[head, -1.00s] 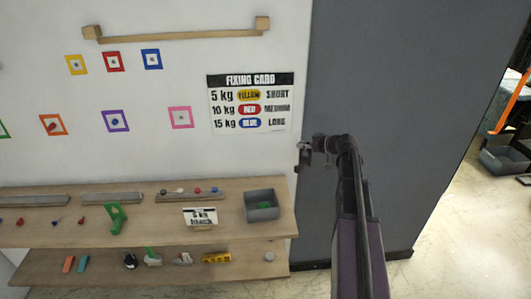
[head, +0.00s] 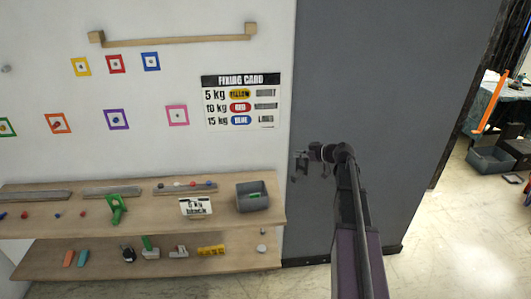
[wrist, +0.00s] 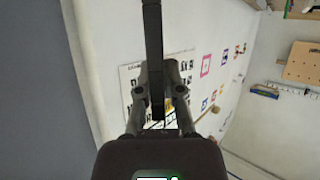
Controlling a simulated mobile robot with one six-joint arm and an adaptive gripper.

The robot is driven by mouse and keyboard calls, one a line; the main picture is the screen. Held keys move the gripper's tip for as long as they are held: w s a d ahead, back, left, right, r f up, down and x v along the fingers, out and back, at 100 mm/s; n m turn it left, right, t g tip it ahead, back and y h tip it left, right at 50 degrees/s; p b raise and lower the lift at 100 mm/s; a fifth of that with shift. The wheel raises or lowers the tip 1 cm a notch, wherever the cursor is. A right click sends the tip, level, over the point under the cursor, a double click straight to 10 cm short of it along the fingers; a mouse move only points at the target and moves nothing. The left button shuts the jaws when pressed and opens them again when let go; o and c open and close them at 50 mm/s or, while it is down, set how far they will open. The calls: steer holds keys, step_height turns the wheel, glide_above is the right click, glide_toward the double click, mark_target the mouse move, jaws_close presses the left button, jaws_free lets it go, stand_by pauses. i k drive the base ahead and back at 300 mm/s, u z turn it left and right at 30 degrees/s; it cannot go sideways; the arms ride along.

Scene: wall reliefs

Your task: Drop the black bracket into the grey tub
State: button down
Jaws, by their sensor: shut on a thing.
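My gripper (head: 302,164) is up in front of the grey wall panel, right of the fixing card. In the wrist view my gripper (wrist: 158,78) is shut on the black bracket (wrist: 152,35), a long dark bar running up between the fingers. In the head view the bracket is too small to make out clearly. Another grey tub (head: 478,156) stands on the floor at far right.
The wooden upper shelf (head: 150,220) holds a green tool (head: 117,208), a small sign (head: 196,207) and coloured pegs. The lower shelf (head: 100,270) holds several small items. The fixing card (head: 241,101) and coloured frames are on the white wall. Open floor lies at right.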

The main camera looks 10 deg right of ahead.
mark_target(254, 208)
steer(key=z, duration=0.05)
steer(key=k, duration=1)
steer(key=u, duration=0.8)
steer(key=i, duration=1)
steer(key=u, duration=0.05)
